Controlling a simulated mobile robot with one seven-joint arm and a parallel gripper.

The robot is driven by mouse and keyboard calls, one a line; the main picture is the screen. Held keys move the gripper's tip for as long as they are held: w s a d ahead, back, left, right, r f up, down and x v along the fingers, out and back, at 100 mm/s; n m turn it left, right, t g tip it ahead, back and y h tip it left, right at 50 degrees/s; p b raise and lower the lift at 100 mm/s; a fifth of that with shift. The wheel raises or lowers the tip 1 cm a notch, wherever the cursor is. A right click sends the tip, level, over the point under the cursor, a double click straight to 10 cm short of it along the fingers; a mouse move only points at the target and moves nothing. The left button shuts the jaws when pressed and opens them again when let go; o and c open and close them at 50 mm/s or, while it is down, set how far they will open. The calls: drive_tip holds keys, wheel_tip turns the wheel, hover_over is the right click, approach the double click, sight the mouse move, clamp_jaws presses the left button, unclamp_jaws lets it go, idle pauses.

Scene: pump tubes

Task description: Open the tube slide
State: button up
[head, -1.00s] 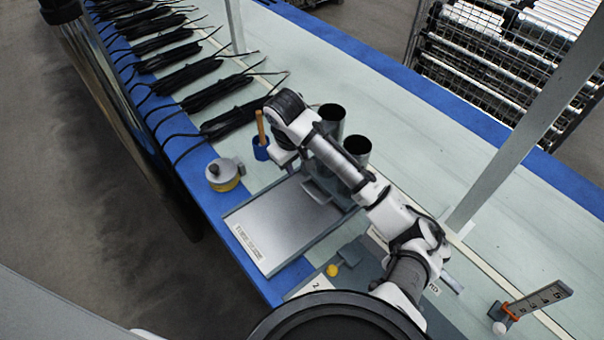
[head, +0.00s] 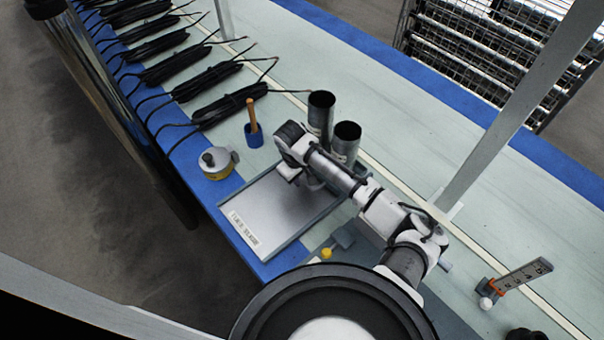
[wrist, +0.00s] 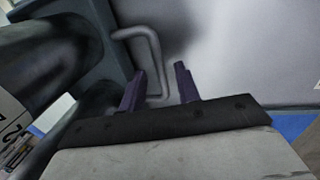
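The slide is a flat grey metal plate (head: 268,212) in a shallow frame on the bench, with a white label at its near-left end. Its bent grey bar handle (wrist: 152,48) shows in the wrist view; in the head view my wrist hides it. Two dark upright tubes (head: 320,116) (head: 346,141) stand just behind the slide's far end. My gripper (wrist: 161,72) is open, its two purple fingers apart and pointing at the handle. One leg of the handle appears between the fingers; I cannot tell whether they touch it.
A yellow-and-grey round pot (head: 217,162) and a blue cup with a wooden stick (head: 253,132) stand left of the slide. Black cable bundles (head: 230,103) lie beyond. A yellow knob (head: 326,253) is right of the slide. A white post (head: 515,120) rises at the right.

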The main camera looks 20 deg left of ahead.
drive_tip(key=shift+f, duration=0.15)
drive_tip(key=shift+c, duration=0.4)
clamp_jaws()
drive_tip(key=shift+a, duration=0.1)
